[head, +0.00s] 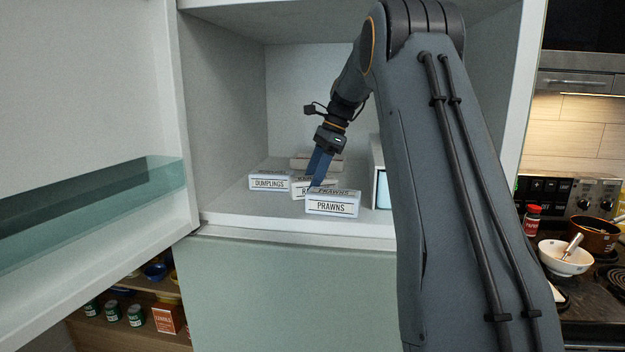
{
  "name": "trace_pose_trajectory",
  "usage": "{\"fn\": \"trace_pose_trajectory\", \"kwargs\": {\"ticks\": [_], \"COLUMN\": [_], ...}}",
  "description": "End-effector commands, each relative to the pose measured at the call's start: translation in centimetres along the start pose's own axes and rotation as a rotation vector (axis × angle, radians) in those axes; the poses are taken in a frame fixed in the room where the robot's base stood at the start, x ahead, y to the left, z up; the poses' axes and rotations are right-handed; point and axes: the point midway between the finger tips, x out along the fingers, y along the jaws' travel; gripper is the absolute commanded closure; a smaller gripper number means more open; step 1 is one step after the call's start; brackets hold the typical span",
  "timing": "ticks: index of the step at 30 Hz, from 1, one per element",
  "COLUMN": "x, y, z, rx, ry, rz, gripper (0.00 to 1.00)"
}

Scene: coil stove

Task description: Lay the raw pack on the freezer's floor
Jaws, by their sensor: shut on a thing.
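My gripper (316,181) reaches into the open freezer compartment (228,211) with its blue fingers pointing down, shut on a white pack (298,188). Only a first letter "R" shows on this pack's label; I take it to be the raw pack. The fingers and the prawns pack hide the rest. It sits low between the other packs, level as far as it shows. I cannot tell whether its underside touches the freezer floor.
The prawns pack (332,205) stands in front, near the floor's front edge. The dumplings pack (269,181) is at left, another pack (316,161) behind. A white box (379,172) stands right, partly behind my arm. The open door (92,120) is at left.

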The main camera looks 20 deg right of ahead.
Motion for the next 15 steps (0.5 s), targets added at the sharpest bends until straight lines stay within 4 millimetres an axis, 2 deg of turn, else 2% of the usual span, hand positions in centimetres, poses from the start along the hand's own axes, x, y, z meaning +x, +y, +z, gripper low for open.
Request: {"fn": "trace_pose_trajectory", "kwargs": {"ticks": [2, 3, 4, 15], "x": [0.1, 0.17, 0.15, -0.26], "y": [0.0, 0.0, 0.0, -0.04], "z": [-0.04, -0.07, -0.07, 0.0], "rx": [0.0, 0.0, 0.0, 0.0], "ry": [0.0, 0.0, 0.0, 0.0], "rz": [0.0, 0.0, 0.0, -0.001], "gripper": [0.81, 0.47, 0.42, 0.42]}}
